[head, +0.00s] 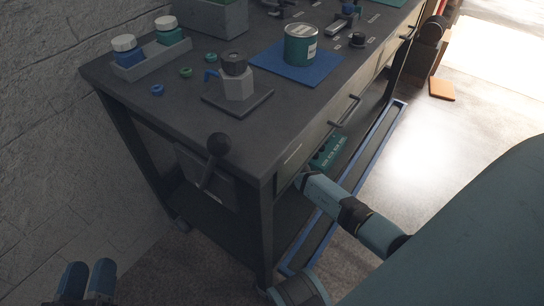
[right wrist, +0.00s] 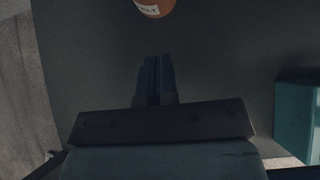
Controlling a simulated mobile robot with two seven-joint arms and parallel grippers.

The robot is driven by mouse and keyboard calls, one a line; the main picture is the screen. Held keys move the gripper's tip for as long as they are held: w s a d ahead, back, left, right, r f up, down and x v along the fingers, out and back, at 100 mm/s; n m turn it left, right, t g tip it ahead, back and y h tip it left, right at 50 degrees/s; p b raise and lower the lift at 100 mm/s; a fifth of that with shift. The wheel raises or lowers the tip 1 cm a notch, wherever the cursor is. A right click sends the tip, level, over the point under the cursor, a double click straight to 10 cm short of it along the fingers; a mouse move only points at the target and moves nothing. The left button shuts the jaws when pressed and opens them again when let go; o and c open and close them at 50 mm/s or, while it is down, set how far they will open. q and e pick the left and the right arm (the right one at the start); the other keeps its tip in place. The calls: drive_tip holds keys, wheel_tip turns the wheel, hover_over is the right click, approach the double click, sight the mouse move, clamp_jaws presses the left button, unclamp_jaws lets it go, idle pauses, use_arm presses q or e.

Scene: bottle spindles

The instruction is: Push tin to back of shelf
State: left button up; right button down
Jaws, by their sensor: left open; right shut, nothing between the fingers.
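An orange-brown tin (right wrist: 155,6) with a white label shows at the top edge of the right wrist view, partly cut off. It stands on a dark surface that looks like the lower shelf (head: 240,225) of the cart. My right gripper (right wrist: 157,62) is shut and empty, pointing at the tin with a gap between them. In the head view my right arm reaches in under the worktop, and its gripper and the orange-brown tin are hidden. My left gripper (head: 88,270) is open and empty at the bottom left, away from the cart.
A teal box (right wrist: 298,118) stands right of my right gripper. A teal rack (head: 328,150) shows under the worktop. A teal tin (head: 300,46) stands on a blue mat (head: 270,62) on top. The shelf has a blue front edge (head: 345,185). A wall (head: 45,150) is at left.

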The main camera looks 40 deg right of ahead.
drive_tip(key=b+x, duration=0.2)
drive_tip(key=x, duration=0.2)
drive_tip(key=shift+w+a+f, duration=0.1)
drive_tip(key=shift+f, duration=0.2)
drive_tip(key=shift+w+a+b, duration=0.2)
drive_tip(key=shift+w+b, duration=0.05)
drive_tip(key=shift+w, duration=0.35)
drive_tip(key=shift+w+a+b, duration=0.2)
drive_tip(key=shift+w+b, duration=0.05)
drive_tip(key=shift+w, duration=0.35)
use_arm(q)
drive_tip(key=shift+m+g, duration=0.7)
drive_tip(key=shift+w+f+b, duration=0.15)
drive_tip(key=shift+w+f, duration=0.05)
drive_tip(key=shift+f, duration=1)
drive_tip(key=shift+w+f+b, duration=0.15)
drive_tip(key=shift+f, duration=1)
use_arm(e)
drive_tip(key=shift+w+a+r, duration=0.15)
drive_tip(key=shift+w+a, duration=0.1)
drive_tip(key=shift+w, duration=0.5)
use_arm(q)
drive_tip(key=shift+a, duration=0.1)
